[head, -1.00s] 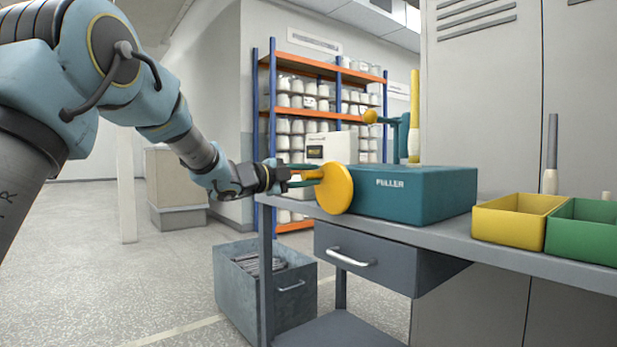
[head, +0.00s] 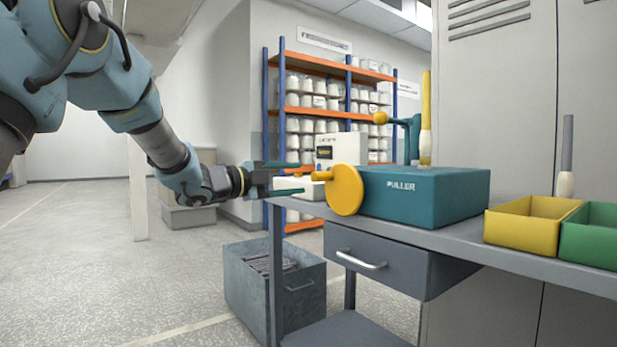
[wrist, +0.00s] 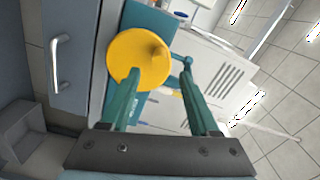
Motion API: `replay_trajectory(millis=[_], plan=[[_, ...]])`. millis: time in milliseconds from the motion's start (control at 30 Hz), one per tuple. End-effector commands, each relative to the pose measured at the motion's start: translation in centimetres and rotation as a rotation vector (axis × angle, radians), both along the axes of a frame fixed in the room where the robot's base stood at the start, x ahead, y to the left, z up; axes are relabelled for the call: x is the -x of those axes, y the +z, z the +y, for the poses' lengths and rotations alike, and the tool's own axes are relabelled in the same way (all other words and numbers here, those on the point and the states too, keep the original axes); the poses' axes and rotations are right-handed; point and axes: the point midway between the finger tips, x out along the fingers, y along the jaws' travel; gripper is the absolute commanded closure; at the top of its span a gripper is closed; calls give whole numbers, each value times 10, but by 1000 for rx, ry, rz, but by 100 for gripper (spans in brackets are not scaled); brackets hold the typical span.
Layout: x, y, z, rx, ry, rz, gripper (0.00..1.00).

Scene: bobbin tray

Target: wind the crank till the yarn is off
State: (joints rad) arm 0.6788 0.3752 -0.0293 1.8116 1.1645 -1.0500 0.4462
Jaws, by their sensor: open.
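The teal puller box (head: 440,197) stands on the grey bench. Its yellow crank disc (head: 346,190) faces left, with a peg handle (head: 320,175) sticking out toward my gripper (head: 309,178). My gripper is open and empty, level with the handle at its outer end. In the wrist view the crank disc (wrist: 133,68) and handle (wrist: 158,58) show between the two spread teal fingers (wrist: 157,72). I cannot tell if the handle end reaches between the tips. Yellow yarn (head: 426,100) covers the upper part of an upright bobbin on the box, above a pale base.
A teal post with a yellow ball (head: 381,117) stands beside the bobbin. A yellow bin (head: 522,232) and green bin (head: 590,245) sit at right, with a grey-wound bobbin (head: 566,150) behind. A drawer handle (head: 361,260) juts below; a metal bin (head: 273,285) is on the floor.

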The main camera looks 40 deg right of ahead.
Motion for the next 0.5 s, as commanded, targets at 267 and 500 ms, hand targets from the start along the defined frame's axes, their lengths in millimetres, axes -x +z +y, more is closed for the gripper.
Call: replay_trajectory(millis=[267,500], plan=[[-2,0,25,-1,0,0,38],[-1,0,26,-1,0,0,38]])
